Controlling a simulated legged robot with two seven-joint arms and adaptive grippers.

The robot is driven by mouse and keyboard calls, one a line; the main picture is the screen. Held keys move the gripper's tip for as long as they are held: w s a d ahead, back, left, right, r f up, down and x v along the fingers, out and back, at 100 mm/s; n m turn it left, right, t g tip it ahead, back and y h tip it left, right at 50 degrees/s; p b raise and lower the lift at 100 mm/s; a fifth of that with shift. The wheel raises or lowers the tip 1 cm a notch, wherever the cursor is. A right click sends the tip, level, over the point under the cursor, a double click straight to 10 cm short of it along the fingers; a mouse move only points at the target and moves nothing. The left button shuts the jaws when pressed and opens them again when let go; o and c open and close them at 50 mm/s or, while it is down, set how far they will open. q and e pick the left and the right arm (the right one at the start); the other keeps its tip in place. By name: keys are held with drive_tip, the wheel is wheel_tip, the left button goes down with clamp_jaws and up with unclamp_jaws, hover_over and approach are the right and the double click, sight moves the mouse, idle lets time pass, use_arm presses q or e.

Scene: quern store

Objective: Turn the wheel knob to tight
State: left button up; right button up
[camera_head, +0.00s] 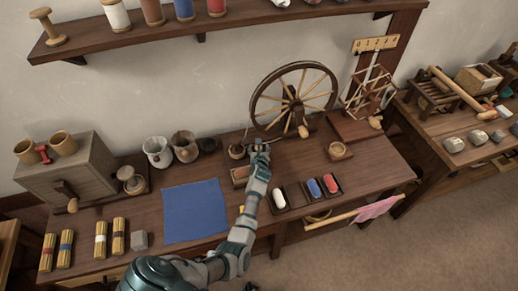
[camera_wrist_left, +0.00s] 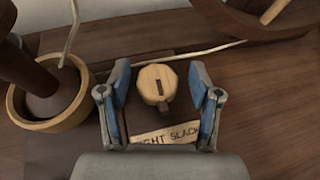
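The wheel knob (camera_wrist_left: 157,80) is a pale wooden, faceted knob with a dark slot and a small nub. The nub points down the picture at a label (camera_wrist_left: 165,135) reading "…IGHT SLACK", close to the gap between the words; I cannot tell which word it favours. My left gripper (camera_wrist_left: 159,70) is open, one blue-padded finger on each side of the knob with gaps between. In the head view my left gripper (camera_head: 258,150) is over the table in front of the spinning wheel (camera_head: 293,98) and hides the knob. My right gripper is not in view.
A round wooden cup (camera_wrist_left: 45,120) with a dark post stands left of the knob. On the table (camera_head: 355,165) are a blue cloth (camera_head: 195,211), small trays with coloured rolls (camera_head: 313,188), and pots (camera_head: 158,152). A shelf (camera_head: 115,45) runs along the wall above.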

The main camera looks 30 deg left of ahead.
use_arm(q)
drive_tip(key=shift+r, duration=0.1)
drive_tip(key=shift+s, duration=0.15)
drive_tip(key=v, duration=1.1)
drive_tip(key=shift+s+d, duration=0.15)
drive_tip(key=shift+d, duration=0.15)
drive_tip(key=shift+r, duration=0.1)
